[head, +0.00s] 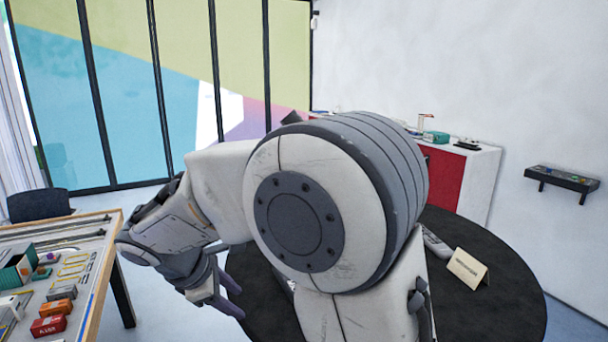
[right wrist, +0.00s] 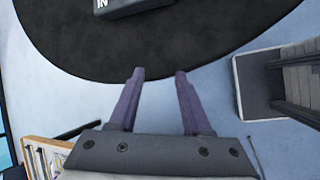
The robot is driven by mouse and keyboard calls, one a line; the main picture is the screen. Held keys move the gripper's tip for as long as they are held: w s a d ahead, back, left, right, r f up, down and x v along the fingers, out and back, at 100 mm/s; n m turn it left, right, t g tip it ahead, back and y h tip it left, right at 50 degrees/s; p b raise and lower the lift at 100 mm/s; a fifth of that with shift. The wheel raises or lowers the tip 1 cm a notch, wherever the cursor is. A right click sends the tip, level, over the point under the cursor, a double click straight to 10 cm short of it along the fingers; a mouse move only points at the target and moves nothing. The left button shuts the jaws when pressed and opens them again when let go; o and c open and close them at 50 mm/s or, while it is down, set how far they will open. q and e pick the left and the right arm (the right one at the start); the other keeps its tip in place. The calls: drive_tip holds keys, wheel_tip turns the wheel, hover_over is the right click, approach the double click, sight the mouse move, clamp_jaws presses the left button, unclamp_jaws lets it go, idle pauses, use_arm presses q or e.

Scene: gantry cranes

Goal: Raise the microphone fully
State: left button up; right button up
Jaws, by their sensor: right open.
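I cannot make out a microphone in either view; my own arm covers much of the black round table (head: 500,300) in the head view. A grey device (head: 437,243) shows on that table beside the arm. In the right wrist view, a dark box with white letters "IN" (right wrist: 132,7) is cut off by the top edge, on the black tabletop (right wrist: 200,45). My right gripper (head: 238,298) is open and empty near the table's left side. Its two purple fingers (right wrist: 160,74) point toward the tabletop edge, apart from the box. My left gripper is not in view.
A folded card (head: 467,268) stands on the round table. A side table (head: 98,275) with small boxes is at the left. A red and white cabinet (head: 480,180) stands behind, and a wall shelf (head: 562,180) hangs at the right. Floor shows between the tables.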

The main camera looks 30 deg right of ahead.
drive_tip(key=w+d+r+n+h, duration=0.3)
drive_tip(key=w+d+r+h, duration=0.3)
drive_tip(key=w+d, duration=0.55)
drive_tip(key=w+d+r+n+h, duration=0.2)
drive_tip(key=w+d+r+h, duration=0.5)
drive_tip(key=d, duration=0.7)
drive_tip(key=shift+g+y, duration=0.3)
drive_tip(key=shift+y, duration=0.2)
drive_tip(key=d+p, duration=0.1)
drive_tip(key=d, duration=0.2)
drive_tip(key=w+d+p, duration=0.1)
drive_tip(key=d, duration=0.1)
drive_tip(key=d+f+p, duration=0.1)
drive_tip(key=d, duration=0.2)
drive_tip(key=shift+w+d, duration=0.3)
drive_tip(key=shift+d, duration=0.3)
clamp_jaws()
